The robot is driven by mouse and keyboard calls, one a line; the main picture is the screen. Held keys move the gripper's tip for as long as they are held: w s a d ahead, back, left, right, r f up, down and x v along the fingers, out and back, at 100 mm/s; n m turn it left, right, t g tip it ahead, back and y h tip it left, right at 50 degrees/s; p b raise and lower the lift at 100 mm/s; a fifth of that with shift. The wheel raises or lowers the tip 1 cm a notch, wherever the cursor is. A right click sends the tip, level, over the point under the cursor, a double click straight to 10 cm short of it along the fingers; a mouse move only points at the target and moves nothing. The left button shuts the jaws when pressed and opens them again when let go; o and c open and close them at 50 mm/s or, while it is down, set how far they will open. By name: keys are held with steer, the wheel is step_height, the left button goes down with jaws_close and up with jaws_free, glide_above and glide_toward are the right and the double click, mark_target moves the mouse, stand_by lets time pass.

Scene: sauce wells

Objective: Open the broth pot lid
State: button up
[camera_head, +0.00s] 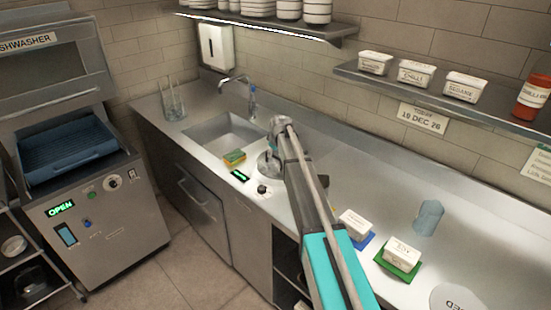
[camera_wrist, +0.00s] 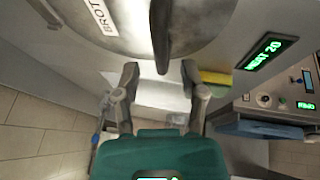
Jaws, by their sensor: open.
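The broth pot lid (camera_wrist: 105,45) fills the top of the wrist view, a grey round surface with a partly cut-off label starting "BROT". In the head view the pot (camera_head: 267,165) is on the counter right of the sink, largely hidden behind my arm. The lid looks seated on the pot, though its edge is mostly hidden.
A green display (camera_head: 240,175) reading "HEAT 20" in the wrist view and a yellow-green sponge (camera_head: 234,157) lie beside the pot. The sink (camera_head: 222,137) is to the left. White tubs (camera_head: 402,254) and a blue-grey cup (camera_head: 428,217) stand at the right.

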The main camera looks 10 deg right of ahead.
steer(key=shift+b+x, duration=0.45)
steer(key=shift+x, duration=0.35)
jaws_close()
steer(key=shift+d, duration=0.3)
steer(key=shift+a, duration=0.15)
steer(key=shift+r, duration=0.1)
